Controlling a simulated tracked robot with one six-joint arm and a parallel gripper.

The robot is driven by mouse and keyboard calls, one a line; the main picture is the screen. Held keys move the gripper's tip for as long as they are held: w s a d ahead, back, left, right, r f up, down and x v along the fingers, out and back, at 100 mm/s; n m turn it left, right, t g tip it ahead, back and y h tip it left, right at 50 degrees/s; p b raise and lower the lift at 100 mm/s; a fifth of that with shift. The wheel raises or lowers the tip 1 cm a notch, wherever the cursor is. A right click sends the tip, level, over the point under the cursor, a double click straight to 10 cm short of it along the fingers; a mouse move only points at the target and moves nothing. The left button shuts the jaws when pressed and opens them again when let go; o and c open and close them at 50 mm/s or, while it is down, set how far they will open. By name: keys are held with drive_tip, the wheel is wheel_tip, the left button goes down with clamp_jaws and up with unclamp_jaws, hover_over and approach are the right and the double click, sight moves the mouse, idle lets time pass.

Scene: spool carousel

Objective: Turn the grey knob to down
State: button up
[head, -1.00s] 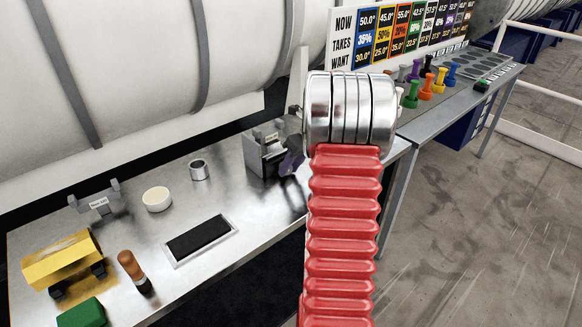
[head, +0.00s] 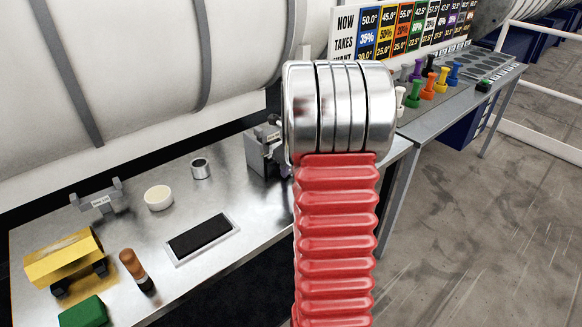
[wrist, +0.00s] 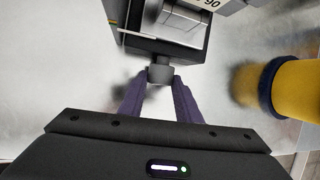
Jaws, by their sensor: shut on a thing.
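The grey knob (wrist: 160,74) sticks out of the front of a dark box-like fixture (wrist: 170,48) in the wrist view. My gripper (wrist: 160,82) has its two purple fingers on either side of the knob and is shut on it. Which way the knob points cannot be told. In the head view, a grey fixture (head: 259,155) stands at the back right of the steel bench, partly covered by my arm. The knob and most of my gripper are hidden there behind my silver and red arm.
A yellow cylinder with a dark blue ring (wrist: 290,85) is close at the right in the wrist view. On the steel bench (head: 150,262) are a white bowl (head: 159,197), a metal cup (head: 201,168), a black mat (head: 202,238) and a yellow object (head: 62,258).

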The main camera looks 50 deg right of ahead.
drive_tip(key=o, duration=1.1)
drive_tip(key=shift+c, duration=0.2)
drive_tip(key=v, duration=1.3)
drive_tip(key=shift+r, duration=0.35)
drive_tip(key=shift+s, duration=0.15)
